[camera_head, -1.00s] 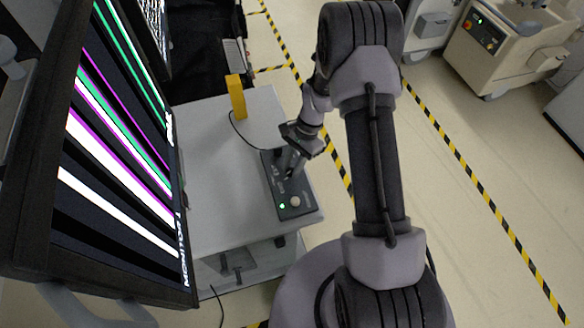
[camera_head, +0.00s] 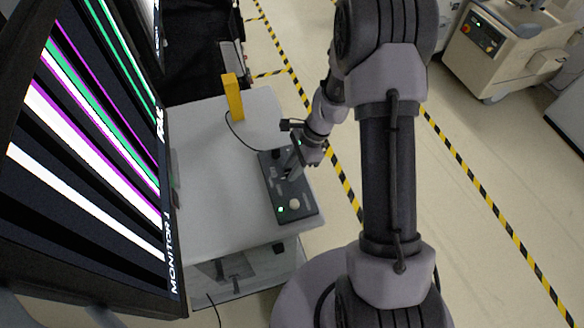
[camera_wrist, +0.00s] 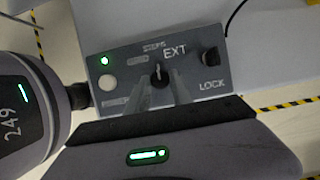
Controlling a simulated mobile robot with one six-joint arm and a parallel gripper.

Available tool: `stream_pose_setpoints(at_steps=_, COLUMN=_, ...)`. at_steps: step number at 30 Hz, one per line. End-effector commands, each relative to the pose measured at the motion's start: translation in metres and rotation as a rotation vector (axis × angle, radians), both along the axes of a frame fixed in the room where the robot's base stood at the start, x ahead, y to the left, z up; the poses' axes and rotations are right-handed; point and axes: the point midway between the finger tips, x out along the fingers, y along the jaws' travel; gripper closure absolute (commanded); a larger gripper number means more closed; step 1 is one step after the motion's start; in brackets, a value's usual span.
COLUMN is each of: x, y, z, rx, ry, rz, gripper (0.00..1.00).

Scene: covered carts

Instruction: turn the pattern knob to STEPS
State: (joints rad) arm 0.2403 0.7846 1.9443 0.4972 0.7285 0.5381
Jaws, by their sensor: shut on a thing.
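The dark control box (camera_head: 309,205) lies on the grey cart top, below and left of my arm. My gripper (camera_head: 290,174) reaches down onto its middle. In the wrist view, the black pattern knob (camera_wrist: 159,71) sits between the fingertips of my gripper (camera_wrist: 163,82), which is shut on it. A small light mark on the knob faces roughly up toward the STEPS label (camera_wrist: 153,47); its exact setting is hard to tell. Other small labels beside the knob are too blurred to read. The monitor (camera_head: 100,140) shows slanted white, green and magenta stripes on black.
On the box are a green light (camera_wrist: 104,61), a pale round button (camera_wrist: 107,83) and a second black knob (camera_wrist: 210,57) near the LOCK and EXT labels. A yellow block (camera_head: 233,97) stands on the cart (camera_head: 205,140).

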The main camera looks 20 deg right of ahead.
Motion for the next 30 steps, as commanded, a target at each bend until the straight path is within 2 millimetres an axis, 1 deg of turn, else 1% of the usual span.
stream_pose_setpoints(at_steps=9, x=0.001, y=0.0, z=0.001, rx=0.0, ry=-0.001, rz=-0.002, gripper=1.0)
stream_pose_setpoints(at_steps=10, x=0.001, y=0.0, z=0.001, rx=0.0, ry=-0.001, rz=-0.002, gripper=0.69)
stream_pose_setpoints(at_steps=12, x=0.001, y=0.0, z=0.001, rx=0.0, ry=-0.002, rz=-0.001, gripper=0.56)
stream_pose_setpoints(at_steps=13, x=0.0, y=0.0, z=0.001, rx=0.0, ry=-0.001, rz=0.0, gripper=0.52)
stream_pose_setpoints(at_steps=23, x=0.0, y=-0.001, z=0.003, rx=0.0, ry=-0.001, rz=0.0, gripper=0.52)
stream_pose_setpoints(at_steps=26, x=0.001, y=-0.007, z=0.017, rx=-0.001, ry=-0.004, rz=-0.001, gripper=0.52)
stream_pose_setpoints(at_steps=29, x=0.001, y=-0.017, z=0.043, rx=-0.001, ry=-0.006, rz=-0.002, gripper=0.52)
stream_pose_setpoints(at_steps=30, x=0.002, y=-0.022, z=0.056, rx=-0.001, ry=-0.006, rz=-0.004, gripper=0.52)
